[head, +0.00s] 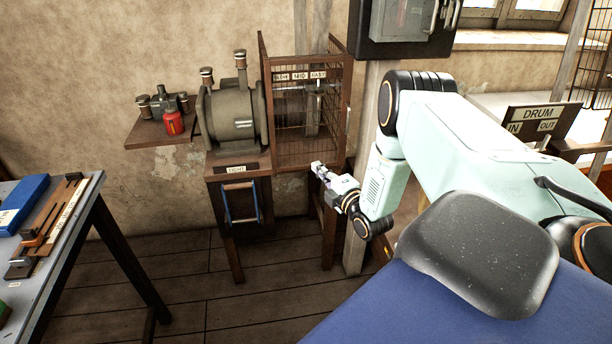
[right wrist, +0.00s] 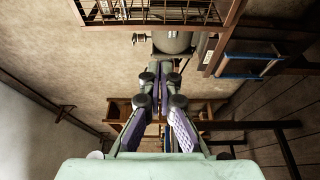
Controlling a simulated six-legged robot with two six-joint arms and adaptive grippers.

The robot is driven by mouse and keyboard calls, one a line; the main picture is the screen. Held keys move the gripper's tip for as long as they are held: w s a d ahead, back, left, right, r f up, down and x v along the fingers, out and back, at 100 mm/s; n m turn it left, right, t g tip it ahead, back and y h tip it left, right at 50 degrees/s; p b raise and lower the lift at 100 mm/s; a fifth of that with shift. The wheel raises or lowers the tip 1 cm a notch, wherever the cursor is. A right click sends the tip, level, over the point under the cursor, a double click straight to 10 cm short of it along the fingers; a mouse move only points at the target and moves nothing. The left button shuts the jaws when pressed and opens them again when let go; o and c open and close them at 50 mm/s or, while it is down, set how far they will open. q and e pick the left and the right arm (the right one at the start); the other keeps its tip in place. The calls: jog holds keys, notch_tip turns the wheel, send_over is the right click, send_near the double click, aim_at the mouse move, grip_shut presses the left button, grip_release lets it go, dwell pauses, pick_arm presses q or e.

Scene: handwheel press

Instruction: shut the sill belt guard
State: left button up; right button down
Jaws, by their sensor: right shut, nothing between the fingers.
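A wood-framed wire-mesh guard (head: 597,50) shows at the upper right edge of the head view, above the window-side ledge, cut off by the frame. A second mesh guard (head: 335,115) cages the belt and pulleys beside the motor; it also shows at the top of the right wrist view (right wrist: 150,22). I cannot tell for certain which one is the sill guard. My right gripper (head: 317,168) is shut and empty, just in front of the motor-side cage's lower edge. Its fingers (right wrist: 162,70) point toward the motor in the wrist view. My left gripper is out of view.
The grey motor (head: 232,112) stands on a wooden stand with a blue handle (head: 241,203). A DRUM IN/OUT sign (head: 540,122) stands at right. A workbench (head: 85,205) is at left. The floor between is clear.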

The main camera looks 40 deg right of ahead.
jog(key=shift+w+a+m+g+h+b, duration=0.2)
jog(key=shift+a+m+h, duration=0.25)
jog(key=shift+a, duration=0.35)
jog(key=shift+w+a+m+g+h+b, duration=0.1)
jog(key=shift+w+a+m+h+b, duration=0.1)
jog(key=shift+a+h, duration=0.45)
jog(key=shift+w+a+m+g+h+b, duration=0.15)
jog(key=shift+a+m+h, duration=0.25)
jog(key=shift+a, duration=0.5)
